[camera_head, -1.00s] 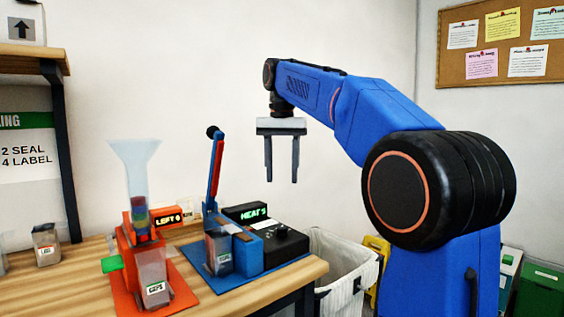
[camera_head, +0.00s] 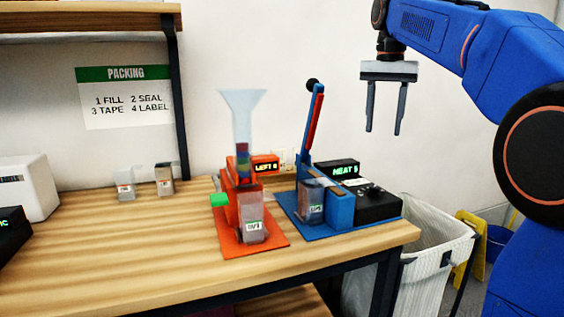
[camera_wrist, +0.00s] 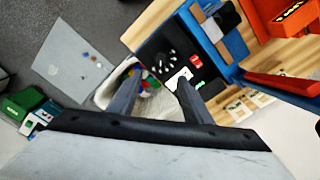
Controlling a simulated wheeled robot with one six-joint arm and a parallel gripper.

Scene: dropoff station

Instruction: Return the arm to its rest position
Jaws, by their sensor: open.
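My blue arm (camera_head: 440,35) reaches in from the right in the head view, bent at its joints. My gripper (camera_head: 385,130) hangs from its end, pointing down, with two dark fingers apart and nothing between them. It is in the air to the right of the blue sealing machine and above the level of its black box. In the wrist view the two fingers of my gripper (camera_wrist: 155,88) are spread, with the bin and the table's edge seen far below. No rest mark or cradle shows.
The wooden table (camera_head: 130,275) holds an orange filling station (camera_head: 265,243) with a clear funnel, a blue sealer (camera_head: 320,231) with a raised lever, and two small pouches (camera_head: 165,180). A white bin (camera_head: 440,245) stands right of the table. A shelf (camera_head: 90,22) is at upper left.

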